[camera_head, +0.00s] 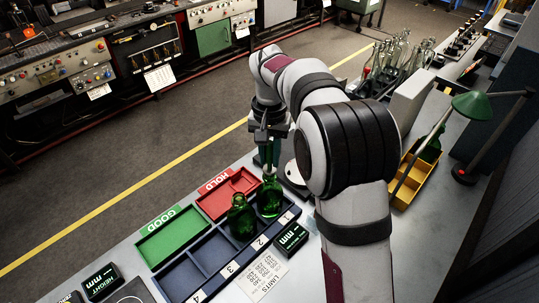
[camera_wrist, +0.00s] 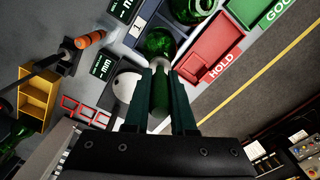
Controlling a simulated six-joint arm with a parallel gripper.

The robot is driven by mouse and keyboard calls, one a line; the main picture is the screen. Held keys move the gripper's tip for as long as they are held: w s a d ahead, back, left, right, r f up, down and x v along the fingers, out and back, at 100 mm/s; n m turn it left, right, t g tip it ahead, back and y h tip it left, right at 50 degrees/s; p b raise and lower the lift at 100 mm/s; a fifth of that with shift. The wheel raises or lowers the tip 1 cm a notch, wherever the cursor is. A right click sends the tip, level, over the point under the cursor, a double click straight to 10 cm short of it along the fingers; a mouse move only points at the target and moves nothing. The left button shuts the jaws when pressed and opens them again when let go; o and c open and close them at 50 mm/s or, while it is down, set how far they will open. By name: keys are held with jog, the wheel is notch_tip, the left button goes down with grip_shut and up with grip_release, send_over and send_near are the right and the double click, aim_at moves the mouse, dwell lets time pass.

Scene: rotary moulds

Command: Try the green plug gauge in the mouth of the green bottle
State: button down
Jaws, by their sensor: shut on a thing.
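My gripper (camera_head: 268,158) is shut on the green plug gauge and points down over the blue tray. The green plug gauge (camera_wrist: 160,95) shows between the two dark green jaws in the wrist view. A green glass bottle (camera_head: 270,199) stands upright in the tray compartment at the right end, right under my gripper; it also shows in the wrist view (camera_wrist: 156,42), just beyond the jaws. The gauge's lower end lies at or close to this bottle's mouth; I cannot tell whether it is inside. A second green bottle (camera_head: 240,218) stands in the neighbouring compartment.
The blue tray (camera_head: 182,277) has empty compartments at left. The green GOOD tray (camera_head: 170,237) and red HOLD tray (camera_head: 228,193) lie behind it, empty. A yellow bin (camera_head: 407,186), a green lamp (camera_head: 476,106) and clear bottles (camera_head: 395,58) stand at right. A display (camera_head: 291,238) sits in front.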

jog(key=shift+r, duration=0.1)
dwell(0.4)
jog(key=shift+r, duration=2.7)
jog(key=shift+s+d+r, duration=0.15)
jog(key=shift+s+d, duration=0.05)
jog(key=shift+d, duration=0.1)
jog(key=s+d+r+n, duration=0.3)
jog(key=s+d, duration=0.6)
jog(key=s, duration=0.1)
jog(key=w+a+f, duration=0.1)
jog(key=w+a, duration=0.2)
jog(key=w+a+f, duration=0.1)
jog(key=w+a, duration=0.5)
jog(key=shift+w+f, duration=0.4)
jog(key=f, duration=0.3)
jog(key=shift+w+a+f, duration=0.15)
jog(key=shift+w+a, duration=0.1)
jog(key=shift+a, duration=0.05)
jog(key=shift+f, duration=0.4)
jog(key=shift+s+f, duration=0.1)
jog(key=shift+f, duration=1.1)
